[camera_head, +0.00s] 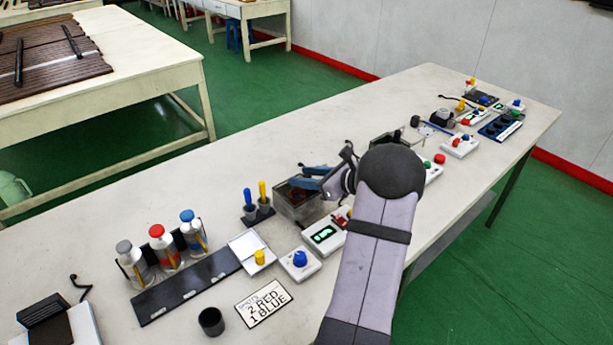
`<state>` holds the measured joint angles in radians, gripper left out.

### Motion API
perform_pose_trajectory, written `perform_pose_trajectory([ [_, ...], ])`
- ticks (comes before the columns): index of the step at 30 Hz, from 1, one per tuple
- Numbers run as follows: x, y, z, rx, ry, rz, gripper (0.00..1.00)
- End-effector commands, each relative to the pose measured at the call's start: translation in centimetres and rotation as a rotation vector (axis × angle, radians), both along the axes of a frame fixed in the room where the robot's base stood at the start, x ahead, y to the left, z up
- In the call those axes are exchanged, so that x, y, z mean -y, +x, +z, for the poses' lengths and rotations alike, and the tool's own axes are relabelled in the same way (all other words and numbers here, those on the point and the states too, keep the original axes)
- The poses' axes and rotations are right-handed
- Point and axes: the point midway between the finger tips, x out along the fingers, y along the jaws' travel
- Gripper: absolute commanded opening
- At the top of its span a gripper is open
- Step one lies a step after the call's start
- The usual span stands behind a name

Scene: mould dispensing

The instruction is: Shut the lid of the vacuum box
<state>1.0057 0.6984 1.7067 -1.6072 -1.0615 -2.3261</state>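The vacuum box looks to be the small see-through, brownish box (291,206) near the middle of the long table. My gripper (312,178) is at the box's upper right side, with blue parts reaching left over its top. It is too small to tell whether it touches the box or how far its fingers are apart. The lid cannot be made out clearly, and its angle is hard to tell. My arm hides the area to the right of the box.
A white unit with a green display (323,236) stands in front of the box. Blue and yellow droppers (256,202) stand to its left. Several capped bottles (165,248), a small dark cup (211,321) and a card reading "2 RED 1 BLUE" (264,303) lie further left. The table's back left is clear.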

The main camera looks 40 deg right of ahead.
Motion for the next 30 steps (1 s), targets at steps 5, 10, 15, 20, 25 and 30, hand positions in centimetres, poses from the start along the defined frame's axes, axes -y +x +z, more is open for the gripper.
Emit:
perform_pose_trajectory([
  [5, 0.2, -0.1, 0.1, 0.000, -0.001, -0.004, 0.37],
  [10, 0.5, -1.3, 0.5, 0.002, -0.003, -0.004, 0.37],
  [15, 1.0, -3.4, 1.3, 0.002, -0.003, -0.005, 0.37],
  [20, 1.4, -5.2, 2.1, 0.002, -0.003, -0.004, 0.37],
  [25, 1.5, -6.4, 2.7, 0.001, -0.001, -0.002, 0.37],
  [30, 1.6, -6.6, 2.8, 0.000, 0.000, -0.001, 0.37],
])
